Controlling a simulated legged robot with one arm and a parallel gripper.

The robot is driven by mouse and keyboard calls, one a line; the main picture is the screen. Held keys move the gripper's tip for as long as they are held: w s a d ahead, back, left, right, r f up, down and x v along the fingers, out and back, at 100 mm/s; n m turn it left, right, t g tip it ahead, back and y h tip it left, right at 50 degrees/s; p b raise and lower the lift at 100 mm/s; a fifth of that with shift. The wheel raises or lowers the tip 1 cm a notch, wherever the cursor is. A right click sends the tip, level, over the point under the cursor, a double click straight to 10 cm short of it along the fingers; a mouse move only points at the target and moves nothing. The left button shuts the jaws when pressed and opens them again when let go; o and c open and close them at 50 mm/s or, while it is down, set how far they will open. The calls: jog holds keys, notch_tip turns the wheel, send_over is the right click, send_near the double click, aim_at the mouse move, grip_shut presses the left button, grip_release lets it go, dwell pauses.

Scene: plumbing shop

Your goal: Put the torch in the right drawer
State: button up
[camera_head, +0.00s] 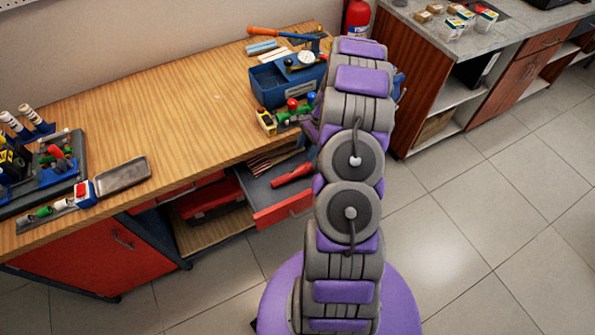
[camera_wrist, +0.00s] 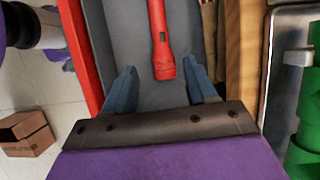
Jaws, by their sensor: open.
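The red torch (camera_head: 292,174) lies in the open drawer (camera_head: 284,211), which has a grey inside and a red front. In the wrist view the torch (camera_wrist: 161,40) lies on the grey floor of the drawer (camera_wrist: 113,30), its near end just beyond my gripper and in line with the gap between the fingers. My gripper (camera_wrist: 163,84) is open and empty, with its blue fingers apart over the drawer. In the head view my arm hides the gripper.
The wooden workbench (camera_head: 190,110) carries a blue toolbox (camera_head: 272,88) near the drawer and several tools at left. A red case (camera_head: 210,200) sits on the shelf below. A cabinet (camera_head: 480,50) stands at right; the tiled floor between is clear.

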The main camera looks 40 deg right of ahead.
jog(key=s+a+r+n+g+h, duration=0.1)
jog(key=s+a+r+n, duration=0.3)
jog(key=a+r, duration=0.7)
jog(key=s+a+r+n+g, duration=0.1)
jog(key=a+r+n, duration=0.5)
jog(key=a+r, duration=0.45)
jog(key=s+a+r+n+h, duration=0.1)
jog(key=s+a+r+n, duration=0.1)
jog(key=s, duration=0.5)
jog(key=s+a+r+n+h, duration=0.1)
jog(key=s+a+n, duration=0.3)
jog(key=s, duration=0.4)
jog(key=s+a+r+n+h, duration=0.1)
jog(key=s+a+r+n, duration=0.2)
jog(key=s, duration=0.4)
jog(key=shift+s+a+r+n+g, duration=0.15)
jog(key=shift+a+r+n+g, duration=0.25)
jog(key=shift+r+n, duration=0.25)
jog(key=shift+d, duration=0.1)
